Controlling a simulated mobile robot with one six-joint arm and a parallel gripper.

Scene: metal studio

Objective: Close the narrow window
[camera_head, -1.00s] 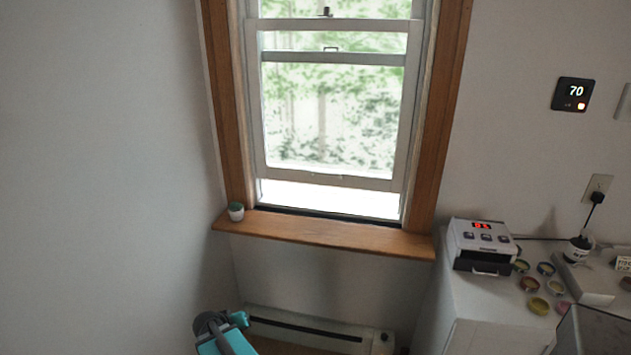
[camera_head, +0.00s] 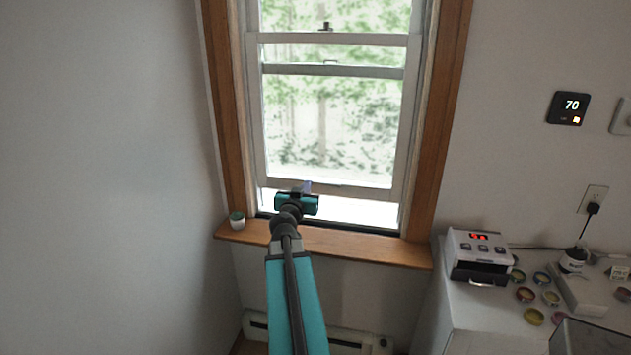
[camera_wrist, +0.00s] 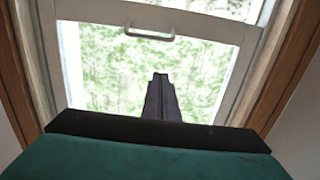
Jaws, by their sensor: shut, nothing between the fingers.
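The narrow window has a white lower sash (camera_head: 335,70) that is raised a little, with a bright gap between its bottom rail and the wooden sill. The gripper hides part of the bottom rail and the gap.
A heater (camera_head: 345,340) runs along the wall below. At right, a counter (camera_head: 455,305) holds a white device (camera_head: 478,257) and several small round tins.

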